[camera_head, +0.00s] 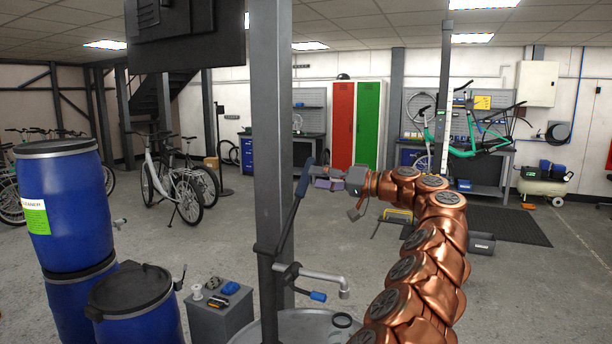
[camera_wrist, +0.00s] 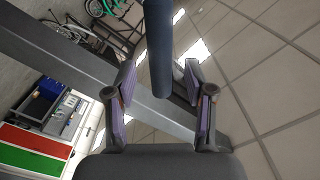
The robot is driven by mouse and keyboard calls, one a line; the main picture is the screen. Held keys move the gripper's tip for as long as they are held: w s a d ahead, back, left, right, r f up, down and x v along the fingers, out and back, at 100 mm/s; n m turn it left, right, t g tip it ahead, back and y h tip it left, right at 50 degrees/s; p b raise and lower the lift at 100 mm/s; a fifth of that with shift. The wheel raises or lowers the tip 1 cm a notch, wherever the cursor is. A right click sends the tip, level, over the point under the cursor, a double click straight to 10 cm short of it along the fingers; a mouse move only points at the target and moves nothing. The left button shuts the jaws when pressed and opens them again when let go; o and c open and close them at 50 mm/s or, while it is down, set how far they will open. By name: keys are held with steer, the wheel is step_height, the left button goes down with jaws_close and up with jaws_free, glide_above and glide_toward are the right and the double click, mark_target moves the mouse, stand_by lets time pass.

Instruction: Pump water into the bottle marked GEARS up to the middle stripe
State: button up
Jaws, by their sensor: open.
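A hand pump is fixed to the grey post (camera_head: 275,110). Its dark lever (camera_head: 288,225) slants up to a blue-grey grip (camera_head: 305,178). The bent spout (camera_head: 322,276) has a blue-tipped tap below it. A container (camera_head: 342,322), perhaps a bottle, stands under the spout, cut by the bottom edge; no marking, stripe or water level shows. My gripper (camera_head: 322,172) is beside the lever's upper end. In the wrist view, my open gripper (camera_wrist: 160,95) has purple pads on either side of the lever grip (camera_wrist: 158,50), with gaps showing on both sides.
The container is on or above a round grey top (camera_head: 272,332). Blue drums (camera_head: 65,215) stand at the left. A grey box (camera_head: 220,318) with small items is beside the post. A dark screen (camera_head: 185,38) hangs above. Open floor lies behind, towards bikes and lockers.

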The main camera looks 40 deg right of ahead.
mark_target(305, 176)
steer(key=p+x, duration=0.1)
steer(key=x, duration=0.3)
steer(key=shift+w+a, duration=0.1)
steer(key=shift+w, duration=0.1)
jaws_close()
stand_by(0.5)
